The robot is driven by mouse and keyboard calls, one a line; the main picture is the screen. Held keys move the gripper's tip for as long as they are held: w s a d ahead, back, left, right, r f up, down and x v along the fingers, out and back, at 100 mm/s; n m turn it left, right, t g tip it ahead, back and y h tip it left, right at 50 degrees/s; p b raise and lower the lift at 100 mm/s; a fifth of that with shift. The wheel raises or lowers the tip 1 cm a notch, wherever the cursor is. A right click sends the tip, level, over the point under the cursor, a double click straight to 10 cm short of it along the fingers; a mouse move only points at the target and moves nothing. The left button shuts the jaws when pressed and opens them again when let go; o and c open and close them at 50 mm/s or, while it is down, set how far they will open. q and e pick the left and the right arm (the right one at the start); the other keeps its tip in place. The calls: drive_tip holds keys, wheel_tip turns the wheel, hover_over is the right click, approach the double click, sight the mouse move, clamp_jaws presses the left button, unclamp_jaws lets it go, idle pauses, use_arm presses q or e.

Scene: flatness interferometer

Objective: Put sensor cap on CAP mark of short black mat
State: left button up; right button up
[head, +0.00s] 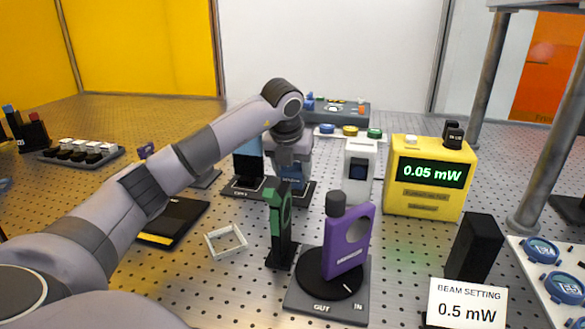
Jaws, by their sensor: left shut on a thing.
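My left gripper (290,160) points down in the middle of the head view, behind the green upright holder (280,215). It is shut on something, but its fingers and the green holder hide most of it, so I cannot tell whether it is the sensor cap. A black base plate (238,190) lies under that area. A flat black mat (190,208) with a yellow edge lies to the left, partly behind my left arm. I cannot read a CAP mark on either. My right gripper is not in view.
A purple device (347,245) stands on a round black turntable at the front. An empty white frame (212,254) lies left of the green holder. A white unit (360,172) and a yellow meter (430,200) reading 0.05 mW stand right. A black block (474,247) stands front right.

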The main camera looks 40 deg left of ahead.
use_arm(q)
drive_tip(key=shift+f, duration=0.4)
idle(0.3)
drive_tip(key=o, duration=1.1)
drive_tip(key=shift+r+p, duration=2.95)
drive_tip(key=shift+r, duration=0.55)
drive_tip(key=shift+s, duration=0.1)
